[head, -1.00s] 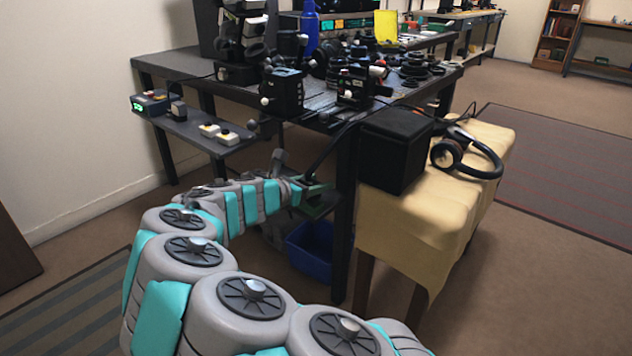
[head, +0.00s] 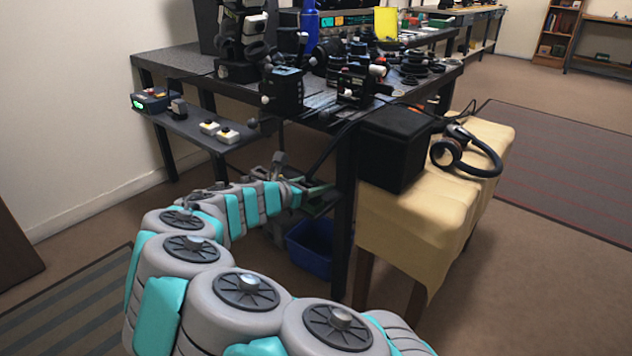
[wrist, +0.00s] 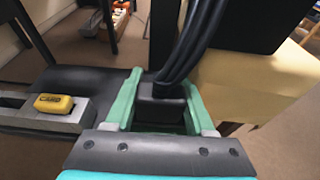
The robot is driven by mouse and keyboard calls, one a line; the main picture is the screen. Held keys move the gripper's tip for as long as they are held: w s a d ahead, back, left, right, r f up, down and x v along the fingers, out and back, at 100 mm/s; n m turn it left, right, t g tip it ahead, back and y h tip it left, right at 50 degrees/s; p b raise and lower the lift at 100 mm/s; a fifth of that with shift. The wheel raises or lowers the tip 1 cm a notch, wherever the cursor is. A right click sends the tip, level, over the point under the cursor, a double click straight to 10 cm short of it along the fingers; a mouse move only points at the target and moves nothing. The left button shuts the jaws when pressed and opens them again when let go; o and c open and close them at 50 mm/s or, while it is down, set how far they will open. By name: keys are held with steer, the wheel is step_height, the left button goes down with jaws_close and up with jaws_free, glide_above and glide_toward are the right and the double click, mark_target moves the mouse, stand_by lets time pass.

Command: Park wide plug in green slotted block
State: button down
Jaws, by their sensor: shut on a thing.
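My gripper (wrist: 162,82) has two green fingers and is shut on a dark grey plug (wrist: 160,108) in the wrist view. Thick black cables run up from the plug. In the head view my gripper (head: 316,194) is low beside the front leg of the dark workbench, and the plug cannot be made out there. I cannot pick out a green slotted block in either view; the green beside the plug is my fingers.
A yellow plug marked CARD (wrist: 54,103) sits in a grey block (wrist: 40,119), left of my gripper. A dark bench leg (head: 345,225), a blue bin (head: 310,250) and a cloth-covered stand (head: 430,220) with a black box (head: 393,148) are close by.

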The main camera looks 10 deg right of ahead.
steer(key=shift+f, duration=0.2)
stand_by(0.6)
steer(key=shift+c, duration=0.9)
jaws_free()
steer(key=v, duration=0.7)
steer(key=shift+s+a, duration=0.25)
steer(key=shift+a, duration=0.05)
steer(key=shift+r, duration=0.1)
